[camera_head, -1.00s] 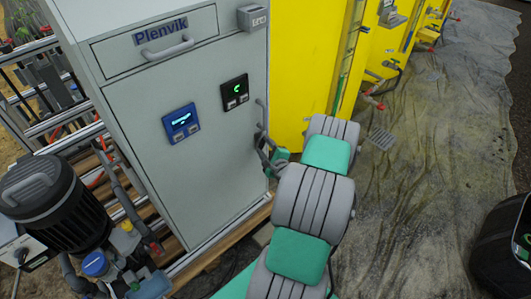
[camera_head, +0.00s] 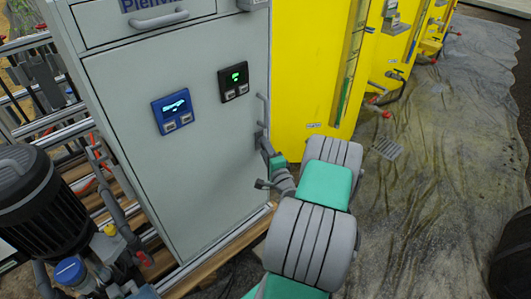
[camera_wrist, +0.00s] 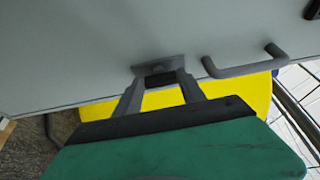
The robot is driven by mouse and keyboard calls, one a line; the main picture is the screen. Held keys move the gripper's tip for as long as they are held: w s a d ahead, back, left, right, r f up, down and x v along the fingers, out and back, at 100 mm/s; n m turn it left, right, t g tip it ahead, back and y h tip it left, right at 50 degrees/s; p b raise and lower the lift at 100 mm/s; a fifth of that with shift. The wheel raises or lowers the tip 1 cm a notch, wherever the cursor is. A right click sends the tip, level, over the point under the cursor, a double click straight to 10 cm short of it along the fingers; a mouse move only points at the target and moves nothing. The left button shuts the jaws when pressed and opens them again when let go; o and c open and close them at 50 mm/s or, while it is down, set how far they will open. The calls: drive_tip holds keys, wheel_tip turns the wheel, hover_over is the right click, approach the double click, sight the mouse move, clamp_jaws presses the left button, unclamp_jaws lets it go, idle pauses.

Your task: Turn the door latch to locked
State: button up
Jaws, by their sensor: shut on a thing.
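The door latch (camera_wrist: 160,79) is a small dark piece on a grey mount on the cabinet door (camera_head: 185,130), below the grey door handle (camera_head: 262,108). In the wrist view my gripper (camera_wrist: 161,84) has its two fingers on either side of the latch, shut on it. The fingers cover part of the latch, and its exact angle is hard to tell. In the head view my gripper (camera_head: 264,143) is at the right edge of the door, and my arm hides part of the area. The door looks closed.
A blue display (camera_head: 172,110) and a black display (camera_head: 234,82) are on the door. The door handle (camera_wrist: 243,70) is close beside the gripper in the wrist view. Yellow cabinets (camera_head: 315,65) stand to the right. A black motor (camera_head: 45,205) and pipes stand left.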

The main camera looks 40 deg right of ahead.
idle(0.3)
drive_tip(key=o, duration=1.4)
drive_tip(key=shift+c, duration=0.2)
drive_tip(key=v, duration=0.7)
drive_tip(key=shift+s+a+b, duration=0.15)
drive_tip(key=shift+s+b, duration=0.25)
